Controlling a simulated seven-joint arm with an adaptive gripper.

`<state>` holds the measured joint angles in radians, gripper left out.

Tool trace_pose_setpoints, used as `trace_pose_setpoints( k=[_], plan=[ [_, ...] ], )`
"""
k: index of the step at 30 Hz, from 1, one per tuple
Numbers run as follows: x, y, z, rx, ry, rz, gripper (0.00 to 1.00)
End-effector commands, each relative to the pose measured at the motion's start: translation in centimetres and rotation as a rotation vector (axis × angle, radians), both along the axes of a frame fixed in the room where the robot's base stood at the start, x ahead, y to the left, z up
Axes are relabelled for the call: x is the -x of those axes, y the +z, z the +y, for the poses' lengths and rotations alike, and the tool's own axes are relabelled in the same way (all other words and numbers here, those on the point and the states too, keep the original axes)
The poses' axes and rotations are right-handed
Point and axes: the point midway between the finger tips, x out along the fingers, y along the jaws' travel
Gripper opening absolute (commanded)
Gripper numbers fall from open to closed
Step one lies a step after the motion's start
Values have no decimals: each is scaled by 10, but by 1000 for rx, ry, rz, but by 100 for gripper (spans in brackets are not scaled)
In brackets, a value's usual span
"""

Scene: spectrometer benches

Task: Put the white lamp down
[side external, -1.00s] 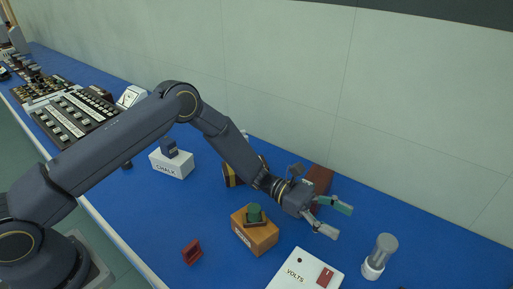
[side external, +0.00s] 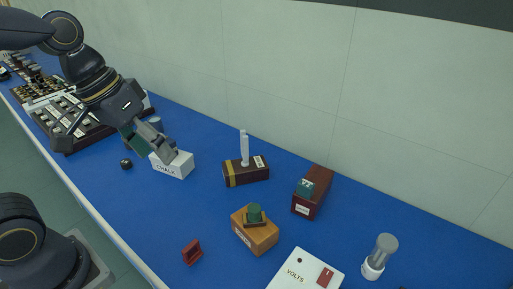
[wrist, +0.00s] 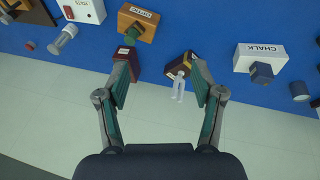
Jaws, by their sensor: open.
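A slim white upright piece, which I take for the white lamp (side external: 245,147), stands on a dark box with a yellow stripe (side external: 238,176). In the wrist view the white lamp (wrist: 179,88) shows beyond my fingertips, on its dark box (wrist: 172,68). My gripper (side external: 152,148) is open with nothing between its fingers; in the side view it appears in front of the chalk box. In the wrist view my gripper (wrist: 158,58) has its fingers wide apart. I cannot tell exactly how high it is above the bench.
The chalk box (side external: 173,166) stands left of the lamp. A red-brown box (side external: 318,188) with a green block, an orange box (side external: 258,236) with a green knob, a white volts panel (side external: 300,272) and a clear cylinder (side external: 383,250) stand rightward. Blue bench lies bare between them.

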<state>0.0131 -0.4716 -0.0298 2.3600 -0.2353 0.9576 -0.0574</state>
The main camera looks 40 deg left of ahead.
Motion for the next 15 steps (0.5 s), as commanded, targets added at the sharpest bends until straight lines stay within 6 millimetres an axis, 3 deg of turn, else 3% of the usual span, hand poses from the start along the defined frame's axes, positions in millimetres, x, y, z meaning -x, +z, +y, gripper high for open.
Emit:
trace_pose_setpoints(
  k=[3, 6, 15],
  plan=[
    [20, 6, 30, -132, -39, -126, 67],
    [28, 7, 45, -202, -56, -182, 67],
    [32, 8, 51, -237, -67, -205, 67]
  ],
)
